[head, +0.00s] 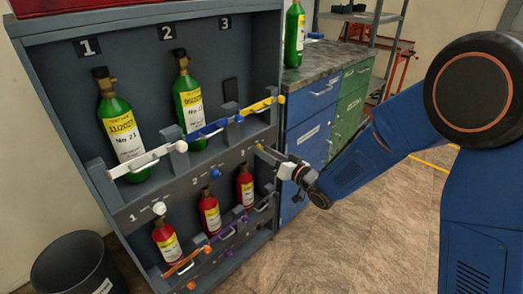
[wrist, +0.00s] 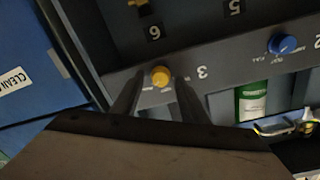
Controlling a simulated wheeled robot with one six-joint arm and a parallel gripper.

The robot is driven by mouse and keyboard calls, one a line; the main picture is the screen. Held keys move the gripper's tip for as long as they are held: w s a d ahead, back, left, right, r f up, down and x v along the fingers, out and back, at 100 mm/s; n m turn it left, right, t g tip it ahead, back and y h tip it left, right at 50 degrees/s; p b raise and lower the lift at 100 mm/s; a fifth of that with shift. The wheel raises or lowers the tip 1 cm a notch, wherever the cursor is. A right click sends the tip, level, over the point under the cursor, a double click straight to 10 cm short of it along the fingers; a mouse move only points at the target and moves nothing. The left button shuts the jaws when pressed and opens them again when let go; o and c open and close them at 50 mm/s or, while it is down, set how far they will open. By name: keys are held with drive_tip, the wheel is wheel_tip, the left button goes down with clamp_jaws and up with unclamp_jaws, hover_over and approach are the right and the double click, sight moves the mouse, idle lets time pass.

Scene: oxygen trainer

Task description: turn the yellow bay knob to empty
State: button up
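The yellow knob (wrist: 161,76) sits on the grey panel strip by the number 3 in the wrist view. Small lettering beside it is too blurred to read. In the head view my gripper (head: 262,150) reaches the right end of the panel strip and largely covers the knob. In the wrist view my gripper (wrist: 160,79) is open, with one dark finger on each side of the knob. Gaps show between the fingers and the knob; I cannot tell how deep the fingertips reach. The knob's pointer direction is not clear.
A blue knob (head: 215,174) and a white knob (head: 159,208) sit farther left on the panel. Green bottles stand in upper bays 1 and 2; bay 3 looks empty behind its yellow bar (head: 262,105). Red bottles fill the lower row. A blue cabinet (head: 311,128) stands right.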

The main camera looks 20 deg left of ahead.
drive_tip(key=shift+c, duration=0.4)
clamp_jaws()
drive_tip(key=n, duration=1.6)
drive_tip(key=n+g, duration=0.1)
drive_tip(key=n, duration=0.7)
drive_tip(key=shift+s+f+n+y, duration=0.1)
drive_tip(key=shift+f+n+y, duration=0.2)
drive_tip(key=shift+y, duration=0.1)
